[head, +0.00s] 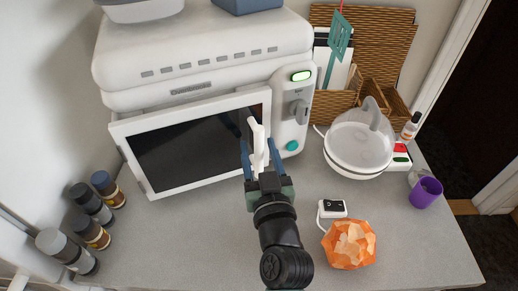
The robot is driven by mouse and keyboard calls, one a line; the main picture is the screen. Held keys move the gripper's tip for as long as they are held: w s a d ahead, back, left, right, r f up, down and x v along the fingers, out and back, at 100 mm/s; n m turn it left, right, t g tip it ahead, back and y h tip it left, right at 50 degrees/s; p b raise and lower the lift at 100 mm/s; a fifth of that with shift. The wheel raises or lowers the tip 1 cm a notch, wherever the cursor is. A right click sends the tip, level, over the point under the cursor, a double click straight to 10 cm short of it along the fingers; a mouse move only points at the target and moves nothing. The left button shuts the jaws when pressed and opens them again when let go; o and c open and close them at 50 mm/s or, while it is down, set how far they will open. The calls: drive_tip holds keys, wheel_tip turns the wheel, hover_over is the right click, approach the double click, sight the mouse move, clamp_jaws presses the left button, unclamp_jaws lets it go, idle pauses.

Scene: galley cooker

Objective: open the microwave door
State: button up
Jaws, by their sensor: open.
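The white microwave (205,45) stands at the back left of the counter. A white upright handle (256,140) is at the right side of the door. My gripper (259,160) is open, with one blue finger on each side of the handle's lower part. I cannot tell whether the fingers touch it. The gripper hides the door's lower right corner.
The control panel (292,105) is right of the door. Several spice jars (92,205) stand at the left. A clear-lidded white pot (358,150), an orange faceted object (350,244), a small white device (332,208) and a purple cup (425,192) are at the right. The counter (185,240) in front is clear.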

clamp_jaws()
idle(1.3)
